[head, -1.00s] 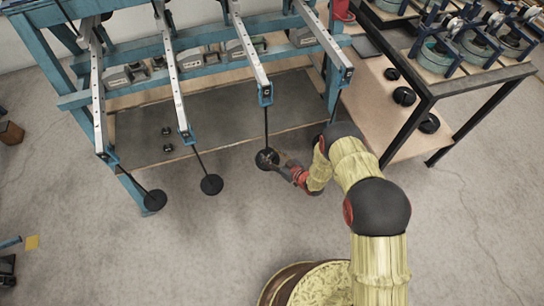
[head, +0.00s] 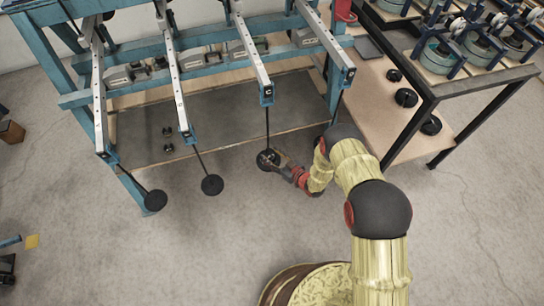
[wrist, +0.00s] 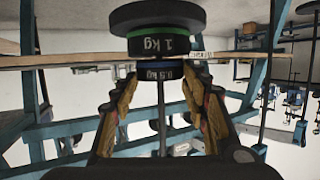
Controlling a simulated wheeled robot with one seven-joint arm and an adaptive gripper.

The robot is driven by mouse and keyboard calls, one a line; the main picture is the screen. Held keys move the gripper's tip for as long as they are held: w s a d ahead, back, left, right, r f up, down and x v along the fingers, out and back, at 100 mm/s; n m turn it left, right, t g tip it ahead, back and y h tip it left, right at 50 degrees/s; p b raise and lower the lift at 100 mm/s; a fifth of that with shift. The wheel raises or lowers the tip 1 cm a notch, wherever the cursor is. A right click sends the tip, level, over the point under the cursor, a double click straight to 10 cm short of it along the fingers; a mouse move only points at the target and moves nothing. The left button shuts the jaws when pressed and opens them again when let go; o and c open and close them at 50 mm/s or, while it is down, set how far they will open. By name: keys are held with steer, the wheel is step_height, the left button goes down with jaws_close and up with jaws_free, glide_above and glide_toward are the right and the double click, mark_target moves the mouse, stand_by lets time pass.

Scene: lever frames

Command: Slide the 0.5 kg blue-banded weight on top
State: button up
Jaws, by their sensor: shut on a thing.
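The blue-banded 0.5 kg weight (wrist: 160,75) is between the fingers of my gripper (wrist: 160,82) in the wrist view. My gripper is shut on it, one finger on each side. The weight is around the hanger rod (wrist: 161,112), which runs from the picture's bottom up to it. The green-banded 1 kg weight (wrist: 158,47) is against or very close to it, on the side of the round hanger base (wrist: 158,16). In the head view my gripper (head: 277,159) is at the low end of the third hanging rod (head: 267,128). The blue band cannot be made out there.
Two more hangers with black discs (head: 212,185) (head: 155,200) hang to the left from lever arms on the blue frame (head: 45,60). Two small dark weights (head: 168,139) lie on the grey board (head: 215,112). Several black weights (head: 406,97) lie on the right shelf.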

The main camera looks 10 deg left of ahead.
steer(key=shift+f, duration=0.1)
stand_by(0.3)
steer(key=o, duration=1.4)
steer(key=p+v, duration=0.2)
steer(key=v, duration=0.5)
stand_by(0.3)
steer(key=shift+f, duration=0.1)
stand_by(0.4)
